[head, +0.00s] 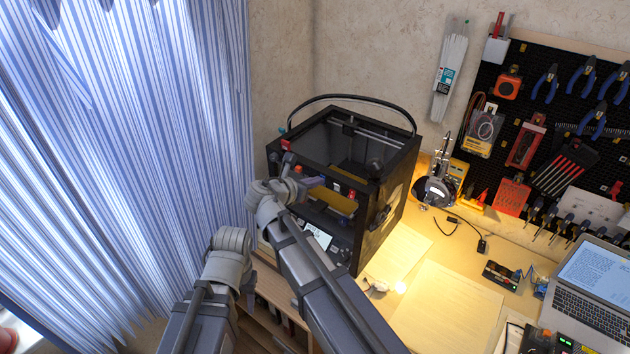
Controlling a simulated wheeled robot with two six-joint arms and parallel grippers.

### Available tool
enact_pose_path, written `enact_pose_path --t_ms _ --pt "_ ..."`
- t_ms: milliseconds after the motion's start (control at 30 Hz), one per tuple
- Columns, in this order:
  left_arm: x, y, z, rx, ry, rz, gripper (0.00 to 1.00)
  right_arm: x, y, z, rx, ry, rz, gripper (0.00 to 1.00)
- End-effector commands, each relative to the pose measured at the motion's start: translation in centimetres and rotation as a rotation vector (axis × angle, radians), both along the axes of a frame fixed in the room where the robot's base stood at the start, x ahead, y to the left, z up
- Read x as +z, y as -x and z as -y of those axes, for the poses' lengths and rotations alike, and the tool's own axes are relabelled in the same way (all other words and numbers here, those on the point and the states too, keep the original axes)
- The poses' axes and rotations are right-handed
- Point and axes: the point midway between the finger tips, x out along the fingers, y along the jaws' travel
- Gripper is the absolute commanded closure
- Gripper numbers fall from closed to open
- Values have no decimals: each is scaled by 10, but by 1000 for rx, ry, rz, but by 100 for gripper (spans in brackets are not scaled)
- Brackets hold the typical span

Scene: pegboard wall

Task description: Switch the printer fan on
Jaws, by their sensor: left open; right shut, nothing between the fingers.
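The black box-framed printer (370,172) stands on the bench by the wall, with an open top and a handle-like black tube over it. Its lower front panel has a small lit display (318,236) and dark controls beside it. I cannot single out the fan switch; my arm covers part of the front. My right gripper (312,182) is in front of the printer's upper front opening, shut and empty; I cannot tell whether it touches the printer. My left gripper (249,284) is lower and further left, open, mostly hidden behind its own wrist, apart from the printer.
A striped curtain (140,150) hangs close on the left. A laptop (590,290) stands far right, below a pegboard (550,65) of tools.

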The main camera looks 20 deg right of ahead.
Motion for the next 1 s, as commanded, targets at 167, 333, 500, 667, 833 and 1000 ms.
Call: enact_pose_path --t_ms 167,333,500,667,833,1000 --pt "7 0 0 0 0 0 50 7 0 0 0 1 1 100" --pt "15 0 0 0 0 0 50 15 0 0 0 1 1 100" --pt "16 0 0 0 0 0 50 16 0 0 0 1 1 100" --pt "16 0 0 0 0 0 50 16 0 0 0 1 1 100" --pt "16 0 0 2 0 0 50 16 1 0 0 1 1 100" --pt "15 0 0 2 0 0 50 15 6 -2 -1 1 0 100"
